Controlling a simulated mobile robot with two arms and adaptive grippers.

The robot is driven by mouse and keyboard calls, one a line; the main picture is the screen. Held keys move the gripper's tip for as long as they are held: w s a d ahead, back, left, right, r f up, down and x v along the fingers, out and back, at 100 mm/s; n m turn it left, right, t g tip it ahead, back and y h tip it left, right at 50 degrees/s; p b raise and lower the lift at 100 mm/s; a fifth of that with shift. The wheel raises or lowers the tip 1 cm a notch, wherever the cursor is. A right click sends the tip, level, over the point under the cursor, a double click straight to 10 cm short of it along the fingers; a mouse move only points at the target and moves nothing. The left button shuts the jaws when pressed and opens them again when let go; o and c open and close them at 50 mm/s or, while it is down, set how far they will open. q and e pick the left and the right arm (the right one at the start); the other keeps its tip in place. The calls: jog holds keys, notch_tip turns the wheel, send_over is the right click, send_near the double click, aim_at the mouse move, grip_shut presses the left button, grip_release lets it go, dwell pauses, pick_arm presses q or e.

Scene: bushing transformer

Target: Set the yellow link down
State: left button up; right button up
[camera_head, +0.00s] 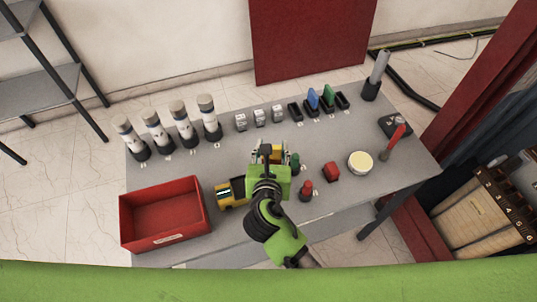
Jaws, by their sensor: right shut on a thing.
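My right gripper (271,157) is over the middle of the grey table, with its arm coming in from the lower right. It is shut on the yellow link (277,153), and only a small part of the link shows between the fingers. The gripper body hides the rest, so I cannot tell whether the link touches anything below. A black and yellow block (231,194) lies on the table just left of my gripper. My left gripper is not in view.
A red bin (203,221) stands at the table's front left. Several white-and-black bushings (183,127) stand behind it. Small black holders (295,112), a red block (332,171), a round tin (360,162) and a red-handled tool (395,140) are right. Bare grey table (205,165) shows left of my gripper.

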jog(key=shift+w+a+f, duration=0.15)
jog(key=shift+f, duration=0.55)
jog(key=shift+w+a+f, duration=0.1)
jog(key=shift+a+f, duration=0.05)
jog(key=shift+f, duration=0.55)
jog(key=shift+w+a+f, duration=0.15)
jog(key=shift+f, duration=0.55)
jog(key=shift+f, duration=0.15)
jog(key=o, duration=1.3)
jog(key=v, duration=1.2)
jog(key=shift+b, duration=0.35)
